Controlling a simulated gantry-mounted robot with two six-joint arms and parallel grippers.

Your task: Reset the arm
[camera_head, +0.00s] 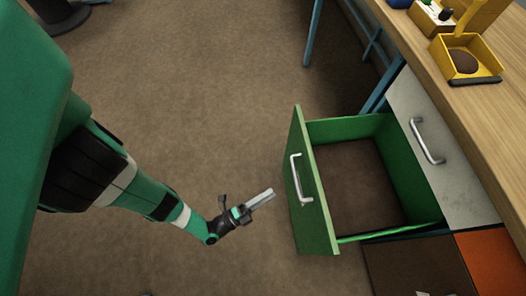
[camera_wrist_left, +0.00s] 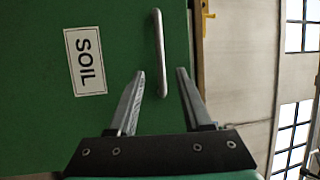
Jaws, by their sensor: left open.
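My left arm comes in from the left in the head view, and its left gripper (camera_head: 262,199) hangs over the floor just left of the open green drawer (camera_head: 317,200). In the left wrist view the left gripper (camera_wrist_left: 160,80) is open and empty, its two fingers apart. The drawer's silver handle (camera_wrist_left: 159,52) stands beyond the fingertips and is not between them in a grip. A white "SOIL" label (camera_wrist_left: 85,61) is on the green front. My right gripper is not in view.
The pulled-out drawer is brown inside. A wooden worktop (camera_head: 480,105) runs along the right, with a yellow dustpan (camera_head: 446,52) on it. A grey drawer (camera_head: 450,165) is shut beside the green one. The brown floor (camera_head: 200,80) is clear in the middle.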

